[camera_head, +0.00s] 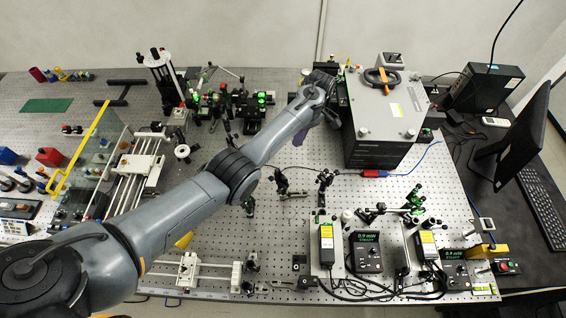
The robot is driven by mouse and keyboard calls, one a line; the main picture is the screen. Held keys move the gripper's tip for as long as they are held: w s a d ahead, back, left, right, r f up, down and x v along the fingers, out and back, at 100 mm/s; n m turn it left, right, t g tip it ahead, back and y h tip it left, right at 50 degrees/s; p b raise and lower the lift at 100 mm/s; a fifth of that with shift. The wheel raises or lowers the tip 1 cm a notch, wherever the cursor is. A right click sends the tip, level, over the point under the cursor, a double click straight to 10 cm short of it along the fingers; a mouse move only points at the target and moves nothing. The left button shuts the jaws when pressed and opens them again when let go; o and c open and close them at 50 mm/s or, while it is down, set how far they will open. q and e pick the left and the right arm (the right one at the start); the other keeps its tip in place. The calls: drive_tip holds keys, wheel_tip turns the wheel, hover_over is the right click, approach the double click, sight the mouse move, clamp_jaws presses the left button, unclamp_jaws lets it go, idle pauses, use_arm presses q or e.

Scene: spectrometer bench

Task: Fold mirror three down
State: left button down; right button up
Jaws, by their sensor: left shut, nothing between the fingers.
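Several small dark optic mounts on posts stand on the perforated bench (300,215); I cannot tell which holds mirror three. One mount (281,183) and another (325,182) stand near the middle, below my forearm. More mounts (412,203) stand to the right, behind the small meter units. My left arm crosses from the lower left to the back centre. Its gripper (336,112) is beside the left side of the large grey box, shut and empty, small and partly hidden by the wrist. It is apart from the middle mounts. My right gripper is out of view.
The large grey box (385,128) stands right of the gripper. Two meters (368,252) reading 0.9 mW, with cables, fill the front right. A clear yellow-edged panel (88,155) and a rail stage (135,172) stand left. Green-lit optics (262,98) stand behind the arm.

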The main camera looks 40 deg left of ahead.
use_arm(q)
drive_tip(key=p, duration=0.2)
approach(281, 180)
drive_tip(key=w+f, duration=0.2)
drive_tip(key=shift+s+a+r+p, duration=0.1)
drive_tip(key=shift+s+a+p, duration=0.2)
drive_tip(key=shift+s+p, duration=0.6)
drive_tip(key=shift+s+a+r+p, duration=0.1)
drive_tip(key=shift+s+a+p, duration=0.15)
drive_tip(key=shift+s+p, duration=0.65)
drive_tip(key=shift+f, duration=0.1)
